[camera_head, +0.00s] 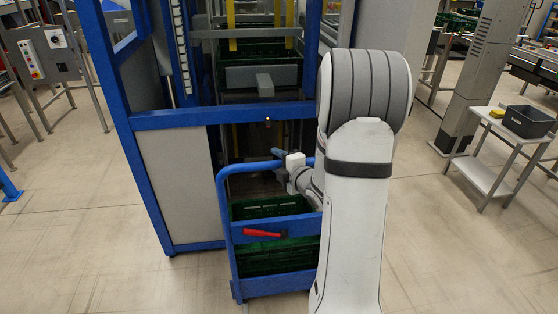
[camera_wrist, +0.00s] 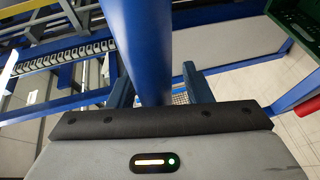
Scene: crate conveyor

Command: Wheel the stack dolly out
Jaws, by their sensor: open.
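The stack dolly (camera_head: 228,225) stands at the front of the blue machine frame, with a blue tubular push bar and green crates (camera_head: 265,262) stacked in it. A red lever (camera_head: 262,233) is on its front cross-bar. My arm hides the dolly's right side. Whether the fingers touch the bar I cannot tell.
The blue machine frame (camera_head: 222,117) surrounds the dolly's back, with another green crate (camera_head: 285,74) on a lift above. A small white table (camera_head: 485,175) with a dark grey bin (camera_head: 527,121) stands at right.

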